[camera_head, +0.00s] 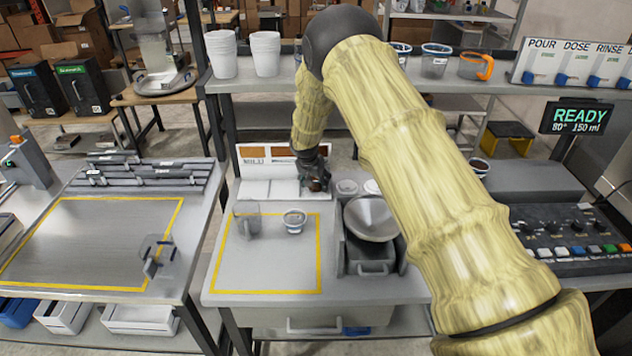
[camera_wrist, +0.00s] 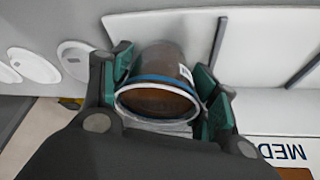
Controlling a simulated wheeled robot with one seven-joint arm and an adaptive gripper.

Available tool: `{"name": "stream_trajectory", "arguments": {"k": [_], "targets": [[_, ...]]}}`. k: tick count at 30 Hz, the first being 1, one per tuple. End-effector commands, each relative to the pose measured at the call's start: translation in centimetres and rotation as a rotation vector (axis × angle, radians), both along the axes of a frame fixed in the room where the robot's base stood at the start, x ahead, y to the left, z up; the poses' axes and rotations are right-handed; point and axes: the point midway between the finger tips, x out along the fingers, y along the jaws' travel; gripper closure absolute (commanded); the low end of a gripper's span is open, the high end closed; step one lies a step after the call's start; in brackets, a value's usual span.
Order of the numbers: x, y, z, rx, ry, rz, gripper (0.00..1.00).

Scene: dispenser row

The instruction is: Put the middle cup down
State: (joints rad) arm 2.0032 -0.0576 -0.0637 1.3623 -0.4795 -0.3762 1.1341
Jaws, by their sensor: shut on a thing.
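My gripper (camera_head: 317,178) is at the back of the middle counter, in front of a low labelled board. In the wrist view my gripper (camera_wrist: 163,92) is shut on a cup (camera_wrist: 160,72), with one green-padded finger on each side. The cup has a pale rim, a blue band and brown contents or a brown wall; I cannot tell which. Pale divided panels (camera_wrist: 262,50) lie beside and behind it. Whether the cup touches a surface is not clear. In the head view the gripper mostly hides the cup.
Round white discs (camera_wrist: 33,65) lie beside the gripper. A shelf (camera_head: 290,84) with cups spans behind.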

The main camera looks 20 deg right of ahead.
Motion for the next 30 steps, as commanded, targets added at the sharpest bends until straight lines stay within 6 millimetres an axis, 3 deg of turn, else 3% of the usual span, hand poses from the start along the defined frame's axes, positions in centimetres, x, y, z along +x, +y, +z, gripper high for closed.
{"name": "stream_trajectory", "arguments": {"k": [1,2,6,21,30], "targets": [[0.0,0.0,-0.3,0.000,0.000,0.000,0.73],[0.0,0.0,-0.3,0.000,0.000,0.001,0.39],[0.0,0.0,-0.2,0.000,0.000,0.000,0.17],[0.0,0.1,0.4,-0.001,-0.001,0.000,0.17],[-1.0,0.9,3.2,0.000,-0.003,0.001,0.17]]}}
